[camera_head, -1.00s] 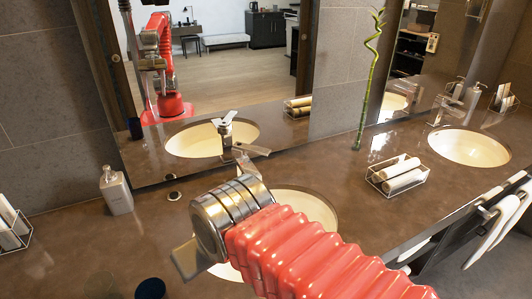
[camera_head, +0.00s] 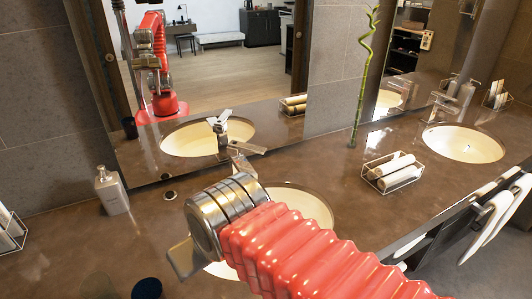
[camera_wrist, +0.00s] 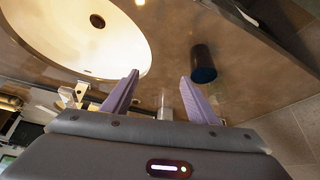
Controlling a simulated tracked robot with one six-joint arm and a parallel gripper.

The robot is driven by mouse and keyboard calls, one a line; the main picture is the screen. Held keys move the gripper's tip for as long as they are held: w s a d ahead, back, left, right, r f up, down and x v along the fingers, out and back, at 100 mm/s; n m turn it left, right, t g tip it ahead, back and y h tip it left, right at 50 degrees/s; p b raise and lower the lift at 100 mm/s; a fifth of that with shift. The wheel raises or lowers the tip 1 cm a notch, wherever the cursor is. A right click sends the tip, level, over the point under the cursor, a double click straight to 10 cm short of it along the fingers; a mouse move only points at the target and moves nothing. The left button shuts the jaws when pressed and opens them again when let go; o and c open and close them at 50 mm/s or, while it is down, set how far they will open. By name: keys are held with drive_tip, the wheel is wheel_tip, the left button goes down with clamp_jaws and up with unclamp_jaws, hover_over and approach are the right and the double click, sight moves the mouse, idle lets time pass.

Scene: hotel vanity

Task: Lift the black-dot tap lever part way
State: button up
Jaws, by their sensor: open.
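A chrome tap (camera_head: 242,163) stands at the back of the near basin (camera_head: 305,203) in the head view, its lower part hidden behind my arm. In the wrist view a tap (camera_wrist: 74,96) shows at the lower left, beyond my left finger. No black dot can be made out on its lever. My gripper (camera_wrist: 160,76) is open, with two purple fingers apart and nothing between their tips. It is left of the tap in the head view (camera_head: 181,258), in front of it and not touching it.
A soap bottle (camera_head: 112,191) stands at the left on the counter. A dark cup (camera_head: 147,289) stands near the front; a dark cylinder shows in the wrist view (camera_wrist: 203,62). A wire basket of rolled towels (camera_head: 394,172) is at the right. The mirror rises behind the tap.

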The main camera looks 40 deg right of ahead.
drive_tip(key=shift+d, duration=0.15)
drive_tip(key=shift+c, duration=1.2)
drive_tip(key=w+d+f+m+y, duration=0.2)
drive_tip(key=d+f+m, duration=0.3)
drive_tip(key=d+m, duration=0.25)
drive_tip(key=w+d+f+m+y, duration=0.2)
drive_tip(key=d+f+m+y, duration=0.15)
drive_tip(key=d+m, duration=0.4)
drive_tip(key=w+d+f+m+y, duration=0.15)
drive_tip(key=d+f+m, duration=0.35)
drive_tip(key=d, duration=0.5)
drive_tip(key=w+d+r+m+t, duration=0.2)
drive_tip(key=w+d+m+t, duration=0.2)
drive_tip(key=d+m+t, duration=0.6)
drive_tip(key=w+d+r+m, duration=0.1)
drive_tip(key=w+d+r, duration=0.1)
drive_tip(key=d+r, duration=0.3)
wheel_tip(320, 180, up, 3)
drive_tip(key=shift+w+d+t+y, duration=0.3)
drive_tip(key=shift+w+d+t, duration=0.1)
